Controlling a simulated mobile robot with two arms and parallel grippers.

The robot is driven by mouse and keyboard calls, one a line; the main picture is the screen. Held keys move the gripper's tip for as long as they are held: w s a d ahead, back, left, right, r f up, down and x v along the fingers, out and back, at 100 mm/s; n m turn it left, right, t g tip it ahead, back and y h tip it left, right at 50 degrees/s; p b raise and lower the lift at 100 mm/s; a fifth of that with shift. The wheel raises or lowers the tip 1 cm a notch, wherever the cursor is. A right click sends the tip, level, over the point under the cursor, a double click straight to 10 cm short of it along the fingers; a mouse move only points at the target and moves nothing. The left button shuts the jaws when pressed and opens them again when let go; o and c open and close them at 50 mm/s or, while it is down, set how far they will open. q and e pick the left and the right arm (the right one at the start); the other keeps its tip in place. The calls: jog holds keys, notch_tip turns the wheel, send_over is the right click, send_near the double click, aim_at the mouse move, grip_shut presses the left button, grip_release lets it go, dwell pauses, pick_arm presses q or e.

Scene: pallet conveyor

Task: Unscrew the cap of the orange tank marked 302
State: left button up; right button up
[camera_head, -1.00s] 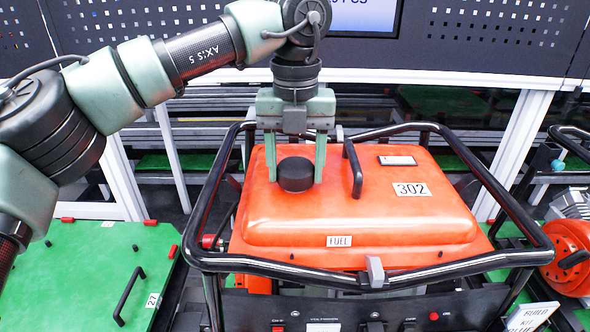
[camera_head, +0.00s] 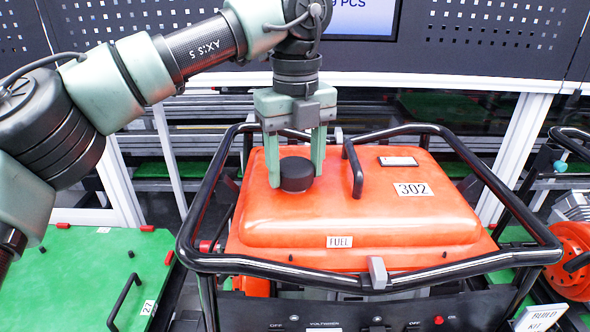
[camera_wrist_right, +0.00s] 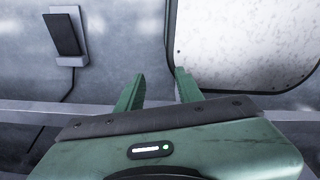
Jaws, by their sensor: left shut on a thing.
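The orange tank (camera_head: 360,225) marked 302 sits inside a black tube frame in the head view. Its round black cap (camera_head: 297,174) is on the tank's top, left of the black handle. My left gripper (camera_head: 296,180) reaches down from above with its green fingers on either side of the cap, shut on it. The cap looks seated on the tank; its thread is hidden. My right gripper (camera_wrist_right: 158,88) shows only in the right wrist view, its green fingers apart with nothing between them, facing a grey wall.
The black frame bars (camera_head: 370,266) surround the tank. A black handle (camera_head: 354,170) stands close to the cap on its right. A green pallet (camera_head: 75,275) lies at the left, and a red reel (camera_head: 570,260) stands at the right. A screen is behind.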

pick_arm(q)
jog(key=shift+n, duration=0.6)
jog(key=shift+f, duration=0.1)
jog(key=n+b, duration=0.2)
jog(key=n, duration=0.1)
jog(key=shift+d, duration=0.1)
jog(key=shift+w+n, duration=0.1)
jog(key=shift+n, duration=0.7)
jog(key=shift+f+n+b, duration=0.1)
jog(key=shift+n+b, duration=0.5)
jog(key=shift+n, duration=0.3)
jog(key=shift+n+b, duration=0.45)
jog(key=shift+n, duration=0.95)
